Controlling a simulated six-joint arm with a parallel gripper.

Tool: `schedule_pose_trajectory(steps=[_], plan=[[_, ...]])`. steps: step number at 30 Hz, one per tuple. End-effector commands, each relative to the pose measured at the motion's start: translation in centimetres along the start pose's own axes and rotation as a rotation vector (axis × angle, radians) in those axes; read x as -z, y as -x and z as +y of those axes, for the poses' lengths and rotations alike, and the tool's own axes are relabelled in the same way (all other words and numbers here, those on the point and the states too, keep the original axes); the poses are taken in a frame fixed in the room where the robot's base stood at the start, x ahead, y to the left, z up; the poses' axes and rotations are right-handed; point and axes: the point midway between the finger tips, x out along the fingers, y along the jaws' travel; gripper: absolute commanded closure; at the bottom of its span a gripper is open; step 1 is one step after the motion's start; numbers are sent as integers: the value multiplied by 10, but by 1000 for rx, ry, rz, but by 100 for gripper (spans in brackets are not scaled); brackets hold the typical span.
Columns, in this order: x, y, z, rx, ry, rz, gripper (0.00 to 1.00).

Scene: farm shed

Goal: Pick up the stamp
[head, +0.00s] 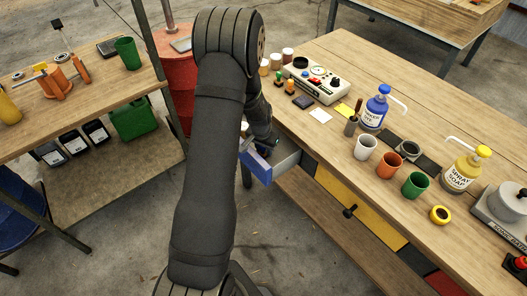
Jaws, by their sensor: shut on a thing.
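My gripper (262,146) is low at the left edge of the workbench, at the open blue-fronted drawer (255,169). My own arm hides much of it. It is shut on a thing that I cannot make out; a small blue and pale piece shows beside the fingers. I cannot tell which thing is the stamp. A small upright brown-handled object (351,125) stands on the bench by the blue bottle, and small pieces with green and orange tops (285,81) stand near the control box.
The workbench (320,146) holds a control box (316,79), a blue-topped bottle (376,106), a spray soap bottle (466,171) and white, orange and green cups (415,184). A yellow drawer (345,208) is shut. A red drum (177,80) stands behind my arm. A second table (85,95) is at left.

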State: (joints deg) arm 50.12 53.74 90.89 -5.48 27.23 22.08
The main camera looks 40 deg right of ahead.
Motion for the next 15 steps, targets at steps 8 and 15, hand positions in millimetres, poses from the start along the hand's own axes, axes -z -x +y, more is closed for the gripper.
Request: schedule_pose_trajectory(steps=[8, 15], plan=[[1, 5, 0, 0, 0, 1, 90], [5, 30, 0, 0, 0, 3, 90]])
